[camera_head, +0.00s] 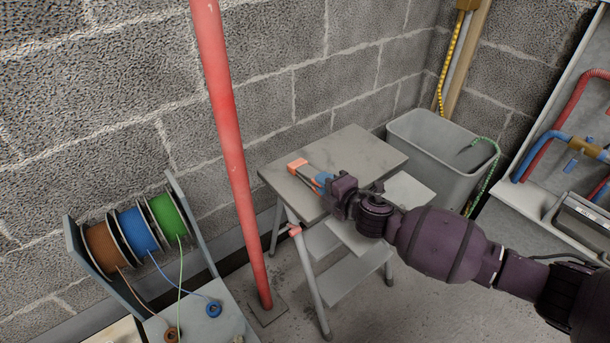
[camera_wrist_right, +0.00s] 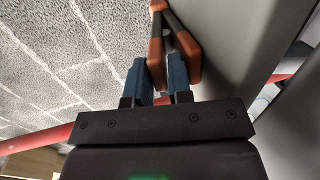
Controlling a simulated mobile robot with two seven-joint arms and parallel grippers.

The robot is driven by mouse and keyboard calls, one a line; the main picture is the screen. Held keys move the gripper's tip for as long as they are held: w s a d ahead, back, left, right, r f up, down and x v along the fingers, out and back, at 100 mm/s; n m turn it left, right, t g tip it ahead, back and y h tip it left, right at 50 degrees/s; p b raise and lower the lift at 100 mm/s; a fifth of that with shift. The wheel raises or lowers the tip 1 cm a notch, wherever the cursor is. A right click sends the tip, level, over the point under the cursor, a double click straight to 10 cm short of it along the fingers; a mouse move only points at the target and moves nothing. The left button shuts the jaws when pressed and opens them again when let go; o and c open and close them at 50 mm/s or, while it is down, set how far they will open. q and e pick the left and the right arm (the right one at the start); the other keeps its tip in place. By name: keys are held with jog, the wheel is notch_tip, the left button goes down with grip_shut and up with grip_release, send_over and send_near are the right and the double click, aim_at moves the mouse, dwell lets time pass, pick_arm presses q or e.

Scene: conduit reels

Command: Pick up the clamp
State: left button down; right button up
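The clamp (camera_head: 298,165) lies on the grey top of the step stool (camera_head: 360,147), near its left edge, with an orange end showing. In the right wrist view the clamp (camera_wrist_right: 188,62) shows orange handles and a grey body. My right gripper (camera_head: 322,181) reaches it from the right, its blue fingers (camera_wrist_right: 160,85) apart at the handles. One orange handle shows in the gap between the fingers, and the other lies beyond the right finger. Contact cannot be told. The gripper hides part of the clamp in the head view. My left gripper is out of view.
A red pole (camera_head: 235,150) stands left of the stool, before the block wall. A grey bin (camera_head: 425,140) is behind the stool at right. Wire reels (camera_head: 137,230) stand at lower left. A panel with red and blue conduit (camera_head: 540,140) is at far right.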

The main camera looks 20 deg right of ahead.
jog(key=shift+r, duration=0.1)
grip_shut()
